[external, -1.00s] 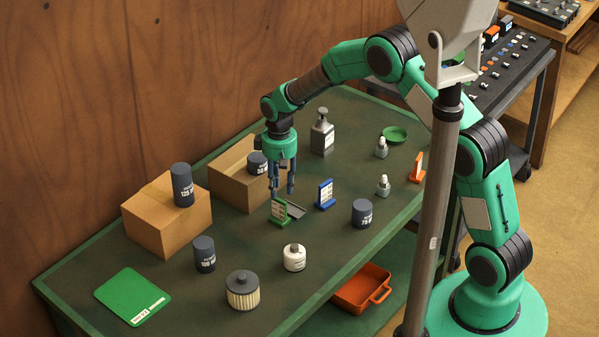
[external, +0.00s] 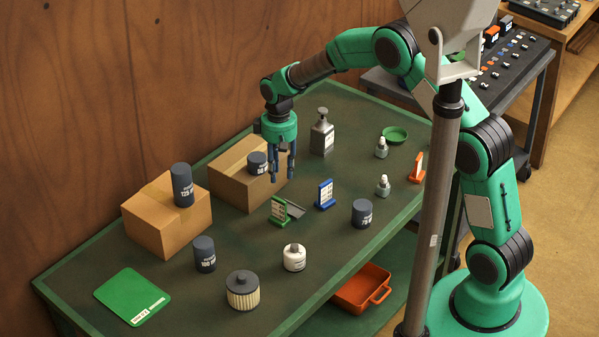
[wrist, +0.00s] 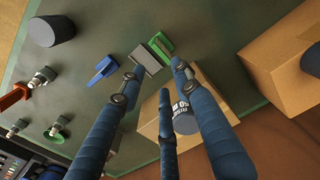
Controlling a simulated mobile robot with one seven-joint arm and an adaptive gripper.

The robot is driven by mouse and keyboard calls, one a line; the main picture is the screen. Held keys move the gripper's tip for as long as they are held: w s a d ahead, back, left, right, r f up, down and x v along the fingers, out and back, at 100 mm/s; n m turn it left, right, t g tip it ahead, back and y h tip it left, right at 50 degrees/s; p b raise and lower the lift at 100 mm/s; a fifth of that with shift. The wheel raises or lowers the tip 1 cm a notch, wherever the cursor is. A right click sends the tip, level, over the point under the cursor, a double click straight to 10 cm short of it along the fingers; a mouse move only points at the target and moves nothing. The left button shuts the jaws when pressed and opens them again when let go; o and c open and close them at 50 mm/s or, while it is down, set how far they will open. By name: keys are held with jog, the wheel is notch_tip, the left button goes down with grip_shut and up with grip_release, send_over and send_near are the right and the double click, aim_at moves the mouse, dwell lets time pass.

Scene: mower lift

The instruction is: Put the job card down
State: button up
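No card is clearly marked as the job card. A small green stand (external: 279,211) with a white label stands upright mid-bench, with a grey plate (external: 295,208) low beside it. The stand (wrist: 162,45) and plate (wrist: 146,58) also show beyond my fingertips in the wrist view. A blue labelled stand (external: 325,194) and an orange one (external: 417,168) stand upright to the right. My gripper (external: 283,178) is open and empty, above and apart from the green stand, near a cardboard box.
Two cardboard boxes (external: 166,220) (external: 245,188) with dark canisters on top stand at the back. A flat green pad (external: 132,297) lies front left.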

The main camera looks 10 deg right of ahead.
dwell(0.4)
jog(key=s+d+r+m+t, duration=0.1)
jog(key=s+d+r+m, duration=0.15)
jog(key=d+r, duration=1.05)
jog(key=s+d+r+m+t, duration=0.1)
jog(key=s+d+r+m, duration=0.15)
jog(key=d+r, duration=0.95)
jog(key=s+d+r+m+t, duration=0.1)
jog(key=s+d+r, duration=0.3)
jog(key=s+d, duration=0.2)
jog(key=s+d+r+t, duration=0.1)
jog(key=s+d+r, duration=0.2)
jog(key=s+d, duration=0.3)
jog(key=s+d+m+t, duration=0.1)
jog(key=s+d+m, duration=0.2)
jog(key=s+d, duration=0.6)
jog(key=s, duration=0.4)
jog(key=shift+s+t, duration=0.3)
jog(key=shift+s, duration=0.1)
jog(key=c, duration=0.3)
